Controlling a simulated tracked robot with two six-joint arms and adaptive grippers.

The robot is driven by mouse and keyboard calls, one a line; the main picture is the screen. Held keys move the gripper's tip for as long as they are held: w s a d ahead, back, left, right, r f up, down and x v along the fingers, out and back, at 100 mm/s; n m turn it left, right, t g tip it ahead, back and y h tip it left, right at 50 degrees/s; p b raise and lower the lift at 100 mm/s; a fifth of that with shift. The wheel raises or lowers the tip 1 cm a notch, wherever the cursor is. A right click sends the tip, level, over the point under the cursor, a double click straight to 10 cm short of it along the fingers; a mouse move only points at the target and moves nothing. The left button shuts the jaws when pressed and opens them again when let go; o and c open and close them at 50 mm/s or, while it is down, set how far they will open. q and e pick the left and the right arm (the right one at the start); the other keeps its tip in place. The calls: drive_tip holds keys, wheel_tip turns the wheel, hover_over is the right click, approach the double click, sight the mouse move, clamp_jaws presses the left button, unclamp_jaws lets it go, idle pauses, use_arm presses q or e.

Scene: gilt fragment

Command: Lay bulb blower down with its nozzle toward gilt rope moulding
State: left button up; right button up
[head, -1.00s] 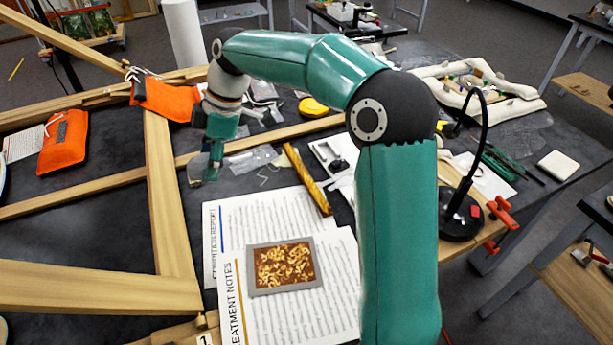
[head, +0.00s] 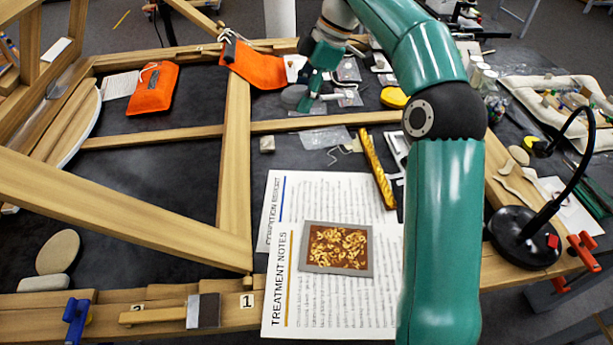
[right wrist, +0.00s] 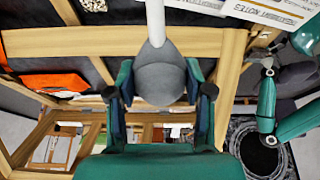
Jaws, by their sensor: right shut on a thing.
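The bulb blower (right wrist: 160,80) is a grey bulb with a white nozzle (right wrist: 155,25) in the right wrist view. My right gripper (right wrist: 162,92) is shut on the bulb, with a finger on each side, and the nozzle points away from the palm. In the head view my right gripper (head: 309,100) is beyond the papers, up and left of the gilt rope moulding (head: 378,170). The moulding is a twisted gold bar on the dark table. My left gripper is not in view.
Treatment notes (head: 345,315) lie in front, with a framed gilt fragment (head: 338,248) on them. A wooden frame (head: 236,165) fills the left. An orange pouch (head: 252,66) and a yellow disc (head: 393,97) flank the gripper. A black lamp (head: 525,235) stands at right.

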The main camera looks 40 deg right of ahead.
drive_tip(key=b, duration=0.1)
hover_over(306, 174)
wheel_tip(306, 174, down, 4)
drive_tip(key=shift+m, duration=0.4)
drive_tip(key=f+b, duration=0.1)
drive_tip(key=f, duration=0.9)
drive_tip(key=d+f+b, duration=0.1)
drive_tip(key=f, duration=0.4)
drive_tip(key=shift+s+f+b, duration=0.2)
drive_tip(key=shift+s+b, duration=0.1)
drive_tip(key=shift+f, duration=2.35)
drive_tip(key=shift+f, duration=0.2)
drive_tip(key=o, duration=1.2)
drive_tip(key=shift+r, duration=0.1)
drive_tip(key=shift+o, duration=0.2)
